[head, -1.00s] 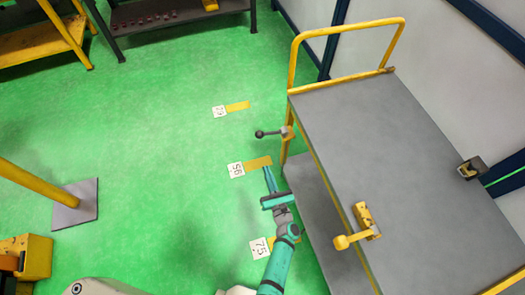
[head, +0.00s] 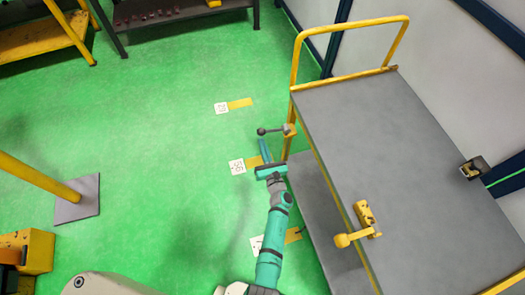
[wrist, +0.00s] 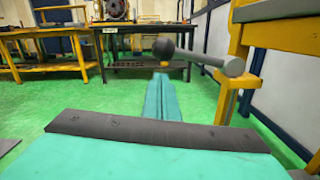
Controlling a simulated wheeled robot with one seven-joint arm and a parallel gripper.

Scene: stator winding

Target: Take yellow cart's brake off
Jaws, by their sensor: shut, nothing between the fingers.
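The yellow cart (head: 400,165) has a grey top and a yellow push handle, and stands at the right in the head view. Its brake lever (head: 274,131) is a dark rod with a ball knob, sticking out to the left from a yellow mount on the cart's post. In the wrist view the lever (wrist: 213,60) lies across, ball at the left. My gripper (head: 264,146) is shut and empty, its fingertips just below the lever in the head view. In the wrist view the fingertips (wrist: 160,82) point at the ball. I cannot tell whether they touch it.
A yellow crank-like part (head: 362,220) sits on the cart top's near edge. Workbenches (wrist: 150,42) stand at the back. A yellow post on a grey base plate (head: 78,200) stands at the left. Green floor between is clear.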

